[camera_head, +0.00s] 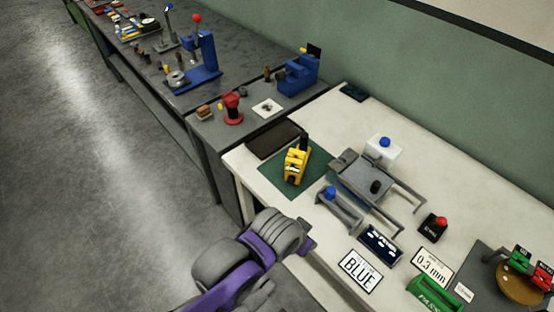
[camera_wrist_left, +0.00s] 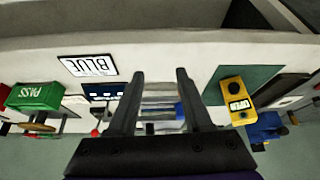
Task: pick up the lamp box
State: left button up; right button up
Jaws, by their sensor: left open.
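No label reading "lamp box" is legible. A small black box with a red dome (camera_head: 432,228) stands on the white table, right of the grey fixture, and seems the likeliest match. Its white lettering is too small to read. My left gripper (camera_head: 306,238) is at the table's near edge, left of that box and apart from it. In the left wrist view my left gripper (camera_wrist_left: 157,78) is open, with nothing between its fingers. My right gripper is not in view.
A grey fixture (camera_head: 365,180) with rails stands mid-table. A yellow device (camera_head: 297,163) sits on a green mat (camera_head: 318,166). A BLUE sign (camera_head: 360,271), a 0.3 mm sign (camera_head: 432,266) and a green PASS block (camera_head: 434,295) lie nearer. The table's back right is clear.

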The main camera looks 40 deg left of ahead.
aim_at(295, 162)
jog(key=u, duration=1.3)
jog(key=k+j+u, duration=0.15)
jog(key=j, duration=0.15)
jog(key=j+u, duration=0.1)
jog(key=j, duration=0.15)
jog(key=i+l, duration=0.2)
jog(key=i, duration=0.15)
